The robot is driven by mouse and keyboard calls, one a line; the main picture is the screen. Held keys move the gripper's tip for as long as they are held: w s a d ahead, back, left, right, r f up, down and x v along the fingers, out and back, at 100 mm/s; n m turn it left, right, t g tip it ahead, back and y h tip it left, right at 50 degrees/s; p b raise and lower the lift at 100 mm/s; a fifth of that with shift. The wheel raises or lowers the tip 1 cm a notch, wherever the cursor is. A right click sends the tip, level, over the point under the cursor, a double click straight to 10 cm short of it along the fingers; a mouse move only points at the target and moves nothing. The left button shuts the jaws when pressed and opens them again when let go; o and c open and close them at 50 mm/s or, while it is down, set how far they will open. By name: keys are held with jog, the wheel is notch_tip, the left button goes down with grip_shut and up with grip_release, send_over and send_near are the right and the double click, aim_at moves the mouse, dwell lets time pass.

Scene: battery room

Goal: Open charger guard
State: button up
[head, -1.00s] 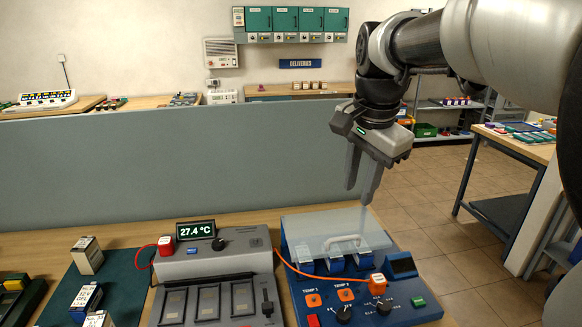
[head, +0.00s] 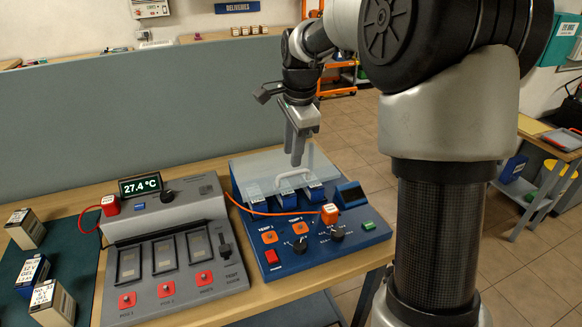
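The charger is the blue unit (head: 345,241) on the bench in the head view.
A grey tester (head: 208,193) with a 27.4 °C display (head: 140,186) stands left of the charger. An orange cable (head: 250,211) runs to an orange plug (head: 330,213) on the charger. Boxed batteries (head: 27,229) stand on a dark mat at the left. A grey partition (head: 100,115) rises behind.

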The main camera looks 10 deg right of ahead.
aim_at(290, 173)
jog(key=f, duration=0.2)
jog(key=w+f, duration=0.1)
jog(key=f, duration=0.2)
jog(key=shift+w+a+f, duration=0.1)
jog(key=shift+f, duration=0.25)
grip_shut()
